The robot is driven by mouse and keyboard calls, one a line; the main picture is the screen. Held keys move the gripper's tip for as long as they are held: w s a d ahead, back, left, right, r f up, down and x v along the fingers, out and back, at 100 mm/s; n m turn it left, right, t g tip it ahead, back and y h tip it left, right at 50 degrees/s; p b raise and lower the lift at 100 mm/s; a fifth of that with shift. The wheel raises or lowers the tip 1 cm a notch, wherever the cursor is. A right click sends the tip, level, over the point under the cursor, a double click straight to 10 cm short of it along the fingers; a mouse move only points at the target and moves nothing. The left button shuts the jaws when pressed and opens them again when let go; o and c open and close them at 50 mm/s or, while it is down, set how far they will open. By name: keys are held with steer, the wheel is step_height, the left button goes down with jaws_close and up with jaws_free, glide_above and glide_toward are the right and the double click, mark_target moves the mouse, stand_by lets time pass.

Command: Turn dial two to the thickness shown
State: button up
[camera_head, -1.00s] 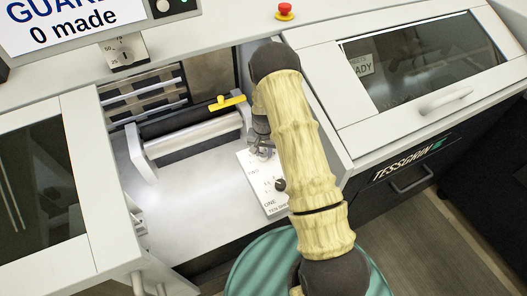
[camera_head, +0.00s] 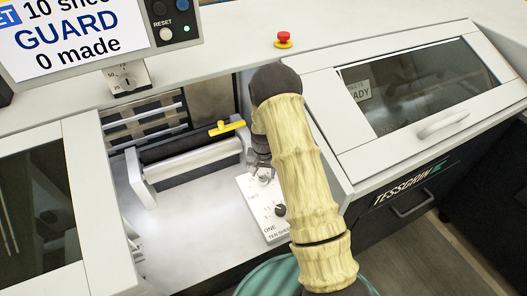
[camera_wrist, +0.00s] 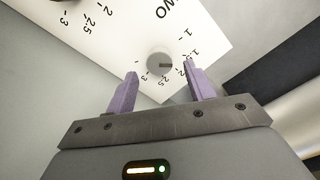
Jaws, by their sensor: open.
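A white dial panel (camera_head: 262,228) lies on the machine's grey deck, with printed labels ONE and TWO. In the wrist view, a round grey knob (camera_wrist: 158,61) sits below the upside-down lettering of TWO. A scale with 1, 1.5, 2, 2.5 and 3 curves around it, and the knob's dark mark points right. My gripper (camera_wrist: 160,68) is open, its two purple fingers apart on either side of this knob. I cannot tell whether they touch it. In the head view, my gripper (camera_head: 263,172) is over the panel's far end. Dial one's dark knob (camera_head: 280,210) is nearer the front.
The screen (camera_head: 75,32) shows "10 shee…", "GUARD" and "0 made", partly cut off. A roller with a yellow lever (camera_head: 227,127) stands left of my gripper. A red stop button (camera_head: 284,40) is behind.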

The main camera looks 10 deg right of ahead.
mark_target(263, 178)
step_height(263, 178, up, 14)
steer(key=shift+r+b, duration=0.2)
steer(key=shift+b, duration=0.2)
stand_by(0.3)
steer(key=s+r+n+t+p, duration=0.1)
steer(key=s+r+n+p, duration=0.1)
steer(key=s+r, duration=0.5)
steer(key=s+r+n+t+p, duration=0.1)
steer(key=s+r, duration=0.6)
steer(key=s, duration=0.8)
steer(key=shift+a+n+t+p, duration=0.3)
steer(key=shift+a+n+p, duration=0.1)
steer(key=shift+n+p, duration=0.5)
